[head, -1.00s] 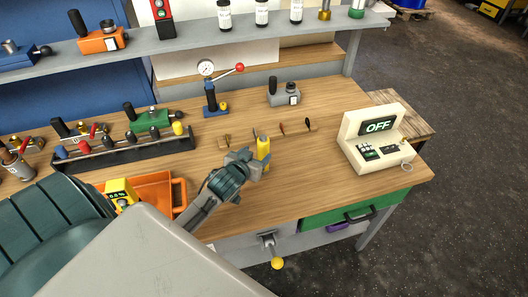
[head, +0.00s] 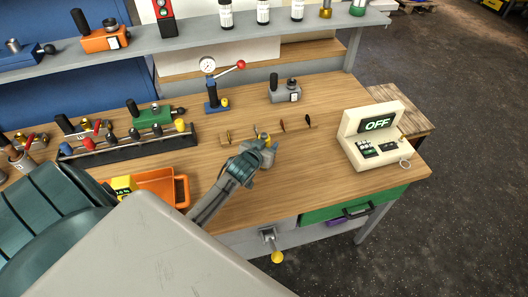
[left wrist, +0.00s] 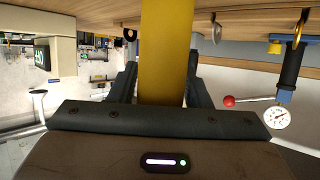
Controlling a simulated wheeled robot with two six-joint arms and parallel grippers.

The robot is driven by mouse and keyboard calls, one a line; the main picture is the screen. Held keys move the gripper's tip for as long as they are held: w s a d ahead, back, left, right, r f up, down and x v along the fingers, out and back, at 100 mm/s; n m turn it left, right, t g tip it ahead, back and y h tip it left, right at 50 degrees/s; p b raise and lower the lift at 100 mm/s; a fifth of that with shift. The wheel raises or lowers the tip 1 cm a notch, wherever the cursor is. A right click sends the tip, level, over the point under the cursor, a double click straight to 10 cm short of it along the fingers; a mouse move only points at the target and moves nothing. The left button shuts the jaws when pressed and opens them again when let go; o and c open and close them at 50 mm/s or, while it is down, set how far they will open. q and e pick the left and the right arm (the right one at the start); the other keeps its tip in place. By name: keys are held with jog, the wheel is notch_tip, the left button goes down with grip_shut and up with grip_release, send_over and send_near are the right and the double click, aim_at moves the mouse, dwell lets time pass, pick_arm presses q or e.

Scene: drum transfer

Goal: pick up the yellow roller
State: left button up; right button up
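The yellow roller (left wrist: 166,55) fills the middle of the left wrist view, between the two dark fingers of my left gripper (left wrist: 163,85). The fingers flank it closely, but firm contact is not clear. In the head view only a small yellow part of the roller (head: 265,136) shows at the far side of my left gripper (head: 268,147), over the worktop. The gripper hides the rest. My right gripper is not in view.
A small wooden tool holder (head: 295,127) stands just behind. An orange bin (head: 160,180) and a rack (head: 135,145) with coloured knobs are left. A gauge press (head: 213,90) stands behind. A cream box reading OFF (head: 365,160) is right. The worktop (head: 310,165) between is clear.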

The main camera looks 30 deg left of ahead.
pick_arm(q)
jog(key=c, duration=0.8)
jog(key=shift+r, duration=0.1)
